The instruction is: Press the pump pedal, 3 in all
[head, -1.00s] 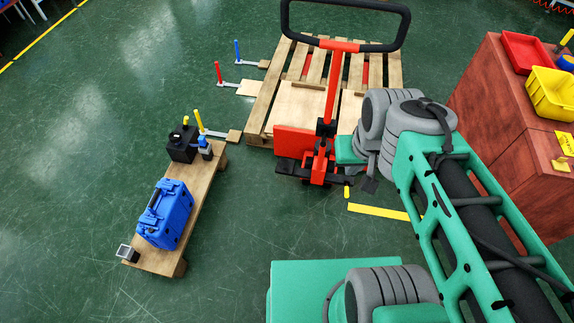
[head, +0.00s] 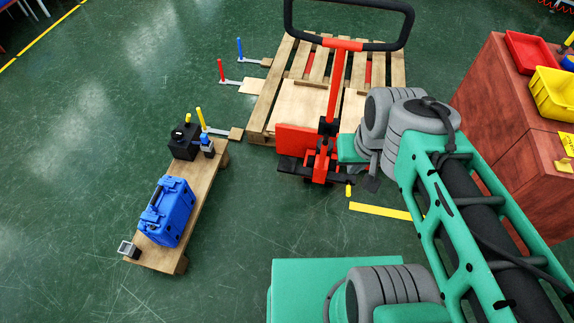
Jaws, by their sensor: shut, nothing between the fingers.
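The red pallet jack (head: 328,130) stands at the front of the wooden pallet, with its black loop handle (head: 412,25) at the top. A black part with a small yellow tip (head: 348,190) sticks out low at its front right; it looks like the pump pedal, but my wrist partly covers this area. My gripper (head: 372,184) is a small dark shape below my grey wrist joints, just right of the yellow tip. It is shut and empty. I cannot tell whether it touches the pedal.
A yellow floor strip (head: 380,211) lies just in front of the jack. A low wooden board (head: 158,257) at left carries a blue case (head: 167,212) and a black box (head: 184,141). A reddish cabinet (head: 500,110) with bins stands at right. Green floor between board and jack is clear.

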